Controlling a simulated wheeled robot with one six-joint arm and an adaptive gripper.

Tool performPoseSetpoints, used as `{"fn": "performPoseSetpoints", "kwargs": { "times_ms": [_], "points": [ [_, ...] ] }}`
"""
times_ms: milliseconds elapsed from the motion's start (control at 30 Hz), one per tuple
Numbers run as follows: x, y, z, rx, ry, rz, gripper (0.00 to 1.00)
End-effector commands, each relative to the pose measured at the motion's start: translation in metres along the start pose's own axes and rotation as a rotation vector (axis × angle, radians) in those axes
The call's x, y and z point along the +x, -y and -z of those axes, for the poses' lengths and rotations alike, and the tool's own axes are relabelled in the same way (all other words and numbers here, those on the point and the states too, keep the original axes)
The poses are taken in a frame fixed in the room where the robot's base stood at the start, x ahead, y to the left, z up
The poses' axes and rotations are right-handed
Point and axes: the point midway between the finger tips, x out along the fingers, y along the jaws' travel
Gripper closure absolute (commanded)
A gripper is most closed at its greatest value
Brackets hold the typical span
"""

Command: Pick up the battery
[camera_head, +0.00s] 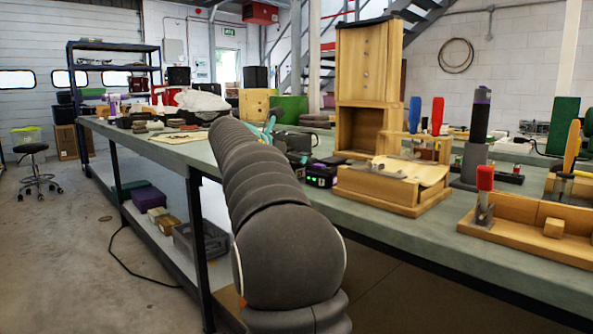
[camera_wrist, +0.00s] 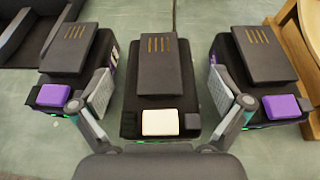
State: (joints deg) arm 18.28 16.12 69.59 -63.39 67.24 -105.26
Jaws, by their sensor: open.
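Three black batteries stand in a row on the bench in the wrist view: a middle battery with a white button (camera_wrist: 158,75), a left battery with a purple button (camera_wrist: 76,50), and a right battery with a purple button (camera_wrist: 258,55). My gripper (camera_wrist: 160,92) is open, its fingers on either side of the middle battery with a gap at each side. It does not appear to touch that battery. In the head view black batteries (camera_head: 320,175) show beside my arm, which hides my gripper and part of the group.
The green-grey bench top (camera_head: 190,152) carries a wooden fixture (camera_head: 395,185) just right of the batteries. Its edge shows at upper right in the wrist view (camera_wrist: 311,20). A dark tray (camera_wrist: 30,35) lies at upper left there. Screwdrivers stand farther right.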

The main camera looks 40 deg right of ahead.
Motion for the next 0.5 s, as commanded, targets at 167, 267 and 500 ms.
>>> {"fn": "performPoseSetpoints", "kwargs": {
  "times_ms": [167, 267, 500],
  "points": [
    [0.0067, -0.0003, -0.0007, 0.001, 0.001, -0.002, 0.00],
    [0.0065, -0.0003, -0.0007, 0.001, 0.000, -0.002, 0.00],
    [0.0064, -0.0002, -0.0005, 0.001, 0.000, -0.001, 0.57]
  ]
}}
